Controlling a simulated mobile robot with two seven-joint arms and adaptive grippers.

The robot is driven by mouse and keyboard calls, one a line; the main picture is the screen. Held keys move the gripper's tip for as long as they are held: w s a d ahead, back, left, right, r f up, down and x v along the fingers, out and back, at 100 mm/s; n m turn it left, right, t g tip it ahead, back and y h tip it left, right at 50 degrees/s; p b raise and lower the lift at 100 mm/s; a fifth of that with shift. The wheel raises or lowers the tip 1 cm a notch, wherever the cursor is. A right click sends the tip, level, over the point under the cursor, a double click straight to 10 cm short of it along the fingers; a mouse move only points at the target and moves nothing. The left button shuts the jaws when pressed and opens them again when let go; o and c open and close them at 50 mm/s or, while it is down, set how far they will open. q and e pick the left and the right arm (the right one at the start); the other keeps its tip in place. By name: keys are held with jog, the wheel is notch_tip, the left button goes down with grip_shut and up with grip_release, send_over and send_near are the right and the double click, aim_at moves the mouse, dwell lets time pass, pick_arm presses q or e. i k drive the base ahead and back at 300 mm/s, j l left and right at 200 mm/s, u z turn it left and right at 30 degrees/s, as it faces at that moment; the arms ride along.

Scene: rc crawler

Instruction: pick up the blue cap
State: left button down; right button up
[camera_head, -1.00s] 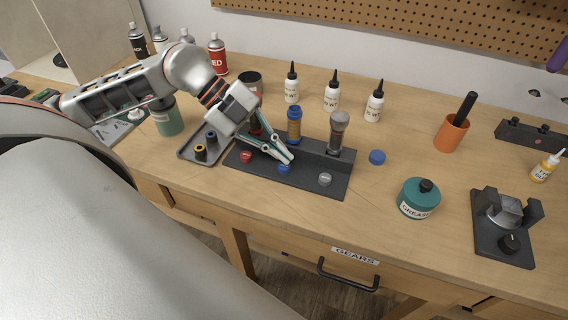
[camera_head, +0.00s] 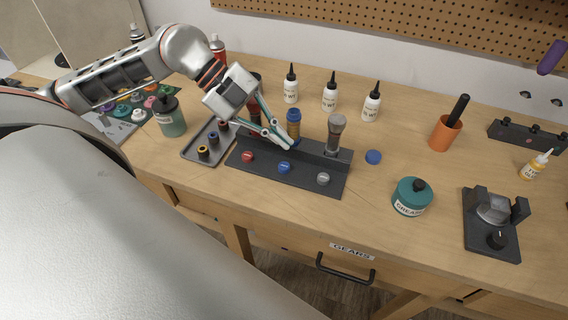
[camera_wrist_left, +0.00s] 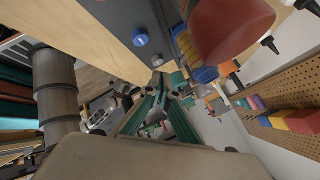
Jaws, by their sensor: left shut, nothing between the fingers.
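A round blue cap (camera_head: 373,157) lies on the bare bench top, right of a dark rack (camera_head: 320,180). Another round blue piece (camera_head: 284,168) sits on the rack's front between a red one and a grey one; it shows in the left wrist view (camera_wrist_left: 140,40). My left gripper (camera_head: 296,146) is shut and empty, its fingertips low over the rack, at the foot of the upright blue-topped cylinder (camera_head: 294,122). The fingers also show in the left wrist view (camera_wrist_left: 167,82). The loose blue cap is well to the right of my fingers. My right gripper is out of view.
A grey tray (camera_head: 190,153) with small cylinders lies left of the rack. Several white bottles (camera_head: 330,92) stand behind. A grease jar (camera_head: 411,196), an orange cup (camera_head: 445,133) and a black stand (camera_head: 490,240) are to the right. Bench around the loose cap is clear.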

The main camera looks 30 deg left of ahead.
aim_at(373, 156)
jog(key=k, duration=1)
